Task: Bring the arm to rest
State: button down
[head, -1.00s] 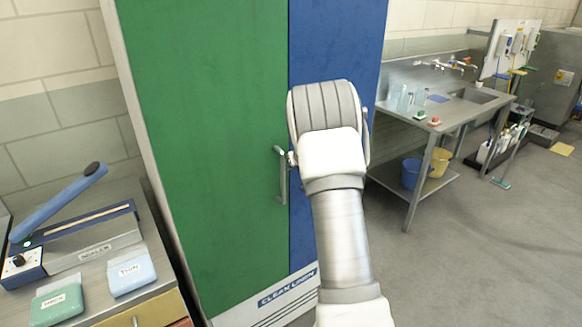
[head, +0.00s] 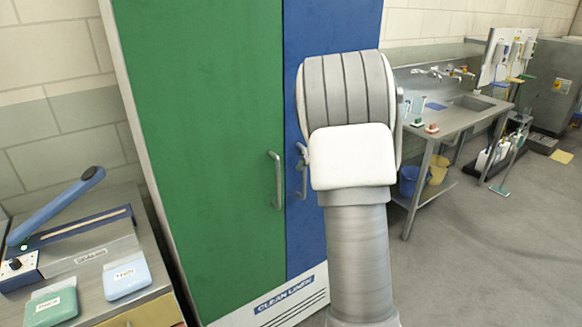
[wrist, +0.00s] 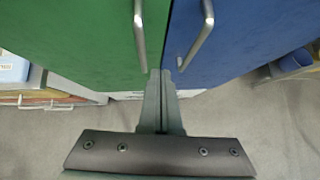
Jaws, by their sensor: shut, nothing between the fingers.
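My arm rises in front of the cabinet in the head view, and its upper part covers much of the blue door (head: 325,30). My gripper (wrist: 160,75) shows in the wrist view with its two fingers together and nothing between them. It points at the gap between the green door (head: 205,130) and the blue door. The green door's handle (wrist: 140,35) is left of the fingertips and the blue door's handle (wrist: 198,42) is right of them. In the head view the gripper is hidden behind my arm. Both doors look closed.
At left a bench holds a sealer with a blue lever (head: 60,208), a green pouch (head: 52,302) and a light blue pouch (head: 127,276). At right stands a steel sink table (head: 450,115) with a blue bucket (head: 408,180) and a yellow bucket (head: 438,170) below. The floor at right is open.

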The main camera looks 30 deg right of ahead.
jog(key=shift+s, duration=0.15)
notch_tip(320, 180, up, 12)
jog(key=s+a+m+t+h, duration=0.1)
jog(key=a+m+t+h, duration=0.2)
jog(key=m, duration=0.6)
jog(key=s+a+r+m+h, duration=0.2)
jog(key=s+r+m, duration=0.45)
jog(key=m, duration=0.25)
jog(key=s+a+f+m+g+y, duration=0.2)
jog(key=s+a+m, duration=0.7)
jog(key=s, duration=0.5)
jog(key=s+a+f+m+g+y, duration=0.3)
jog(key=s+a+f+m, duration=0.4)
jog(key=s, duration=0.7)
jog(key=a+m+g, duration=0.1)
jog(key=a+m, duration=0.1)
jog(key=a, duration=0.2)
jog(key=shift+f, duration=0.15)
